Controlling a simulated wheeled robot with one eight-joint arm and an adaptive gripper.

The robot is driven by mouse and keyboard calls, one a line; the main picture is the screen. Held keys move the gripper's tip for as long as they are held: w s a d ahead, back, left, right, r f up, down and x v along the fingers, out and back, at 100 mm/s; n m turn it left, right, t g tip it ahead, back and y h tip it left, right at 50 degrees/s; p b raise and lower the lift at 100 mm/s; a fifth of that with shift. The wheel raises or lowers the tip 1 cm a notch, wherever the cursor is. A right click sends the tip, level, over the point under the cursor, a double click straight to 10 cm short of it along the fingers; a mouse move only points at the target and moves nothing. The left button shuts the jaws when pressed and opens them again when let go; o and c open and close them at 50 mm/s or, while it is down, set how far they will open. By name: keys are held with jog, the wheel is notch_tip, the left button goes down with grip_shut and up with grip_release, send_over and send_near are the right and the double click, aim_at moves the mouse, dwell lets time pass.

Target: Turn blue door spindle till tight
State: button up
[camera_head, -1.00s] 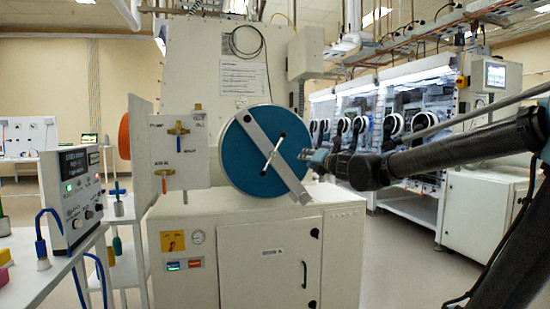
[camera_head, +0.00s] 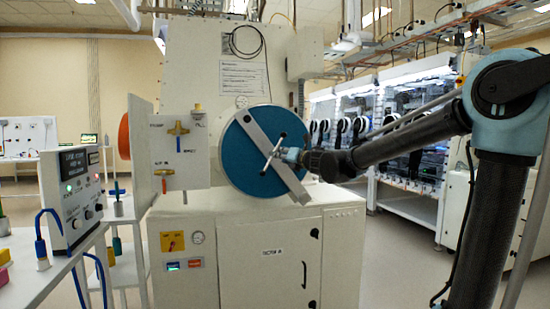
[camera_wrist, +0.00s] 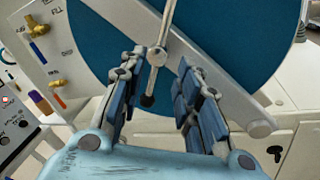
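The blue round door (camera_head: 245,160) stands upright on the white cabinet, crossed by a slanted grey bar (camera_head: 251,129). At its middle is the spindle (camera_head: 272,153), a thin metal cross handle. My gripper (camera_head: 284,155) is right at the spindle from the right side. In the wrist view the blue door (camera_wrist: 110,20) fills the top. The spindle handle (camera_wrist: 156,58) runs down between my gripper's (camera_wrist: 168,62) two blue-padded fingers and ends in a dark knob. The fingers are apart, with a gap on the right; the left finger is close to the handle, contact unclear.
A control box (camera_head: 73,195) with a blue cable sits on a bench at far left. Glovebox units (camera_head: 410,120) line the right back.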

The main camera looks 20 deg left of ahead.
jog(key=shift+x, duration=4.25)
grip_shut()
